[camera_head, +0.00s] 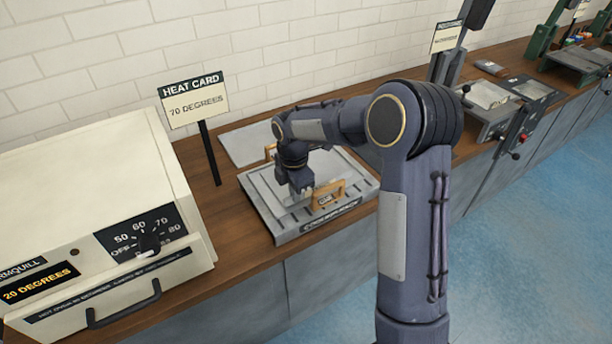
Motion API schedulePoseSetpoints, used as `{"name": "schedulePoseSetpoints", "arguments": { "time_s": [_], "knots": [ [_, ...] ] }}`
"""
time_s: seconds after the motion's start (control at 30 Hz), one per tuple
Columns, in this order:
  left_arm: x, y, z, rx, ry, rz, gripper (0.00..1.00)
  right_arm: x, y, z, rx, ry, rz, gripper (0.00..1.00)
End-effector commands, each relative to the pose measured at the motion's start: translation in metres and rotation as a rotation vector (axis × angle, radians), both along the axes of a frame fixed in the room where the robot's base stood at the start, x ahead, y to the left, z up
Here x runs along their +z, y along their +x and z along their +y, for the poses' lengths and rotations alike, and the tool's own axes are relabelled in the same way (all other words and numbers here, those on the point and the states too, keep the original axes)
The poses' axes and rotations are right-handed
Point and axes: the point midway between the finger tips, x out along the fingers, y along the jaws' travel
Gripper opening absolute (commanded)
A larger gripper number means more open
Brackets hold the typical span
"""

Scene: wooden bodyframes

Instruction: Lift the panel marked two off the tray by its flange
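A grey tray (262,199) with a dark lettered front edge lies on the wooden counter, just left of the picture's middle. Two tan wooden pieces show on it: one at the front right (328,193) and one at the back left (269,151), partly behind my arm. I cannot make out a number two or tell which part is the panel or its flange. My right gripper (303,188) points down over the middle of the tray, left of the front wooden piece. Its fingertips are too small and dark to show whether they are open or touching anything. My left gripper is out of view.
A cream heater box (85,190) with a dial and a "20 DEGREES" display stands at left. A flat grey plate (247,143) lies behind the tray. Grey machines (487,97) stand farther right along the counter.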

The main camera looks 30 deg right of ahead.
Motion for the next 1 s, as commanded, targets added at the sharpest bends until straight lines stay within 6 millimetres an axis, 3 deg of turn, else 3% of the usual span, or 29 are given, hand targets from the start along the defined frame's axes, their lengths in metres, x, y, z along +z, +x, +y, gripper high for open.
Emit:
{"name": "schedulePoseSetpoints", "arguments": {
  "time_s": [1.0],
  "knots": [
    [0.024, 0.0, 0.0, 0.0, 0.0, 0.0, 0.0, 0.029, 0.001, 0.0, 0.0, -0.001, -0.002, 0.0]
  ]
}}
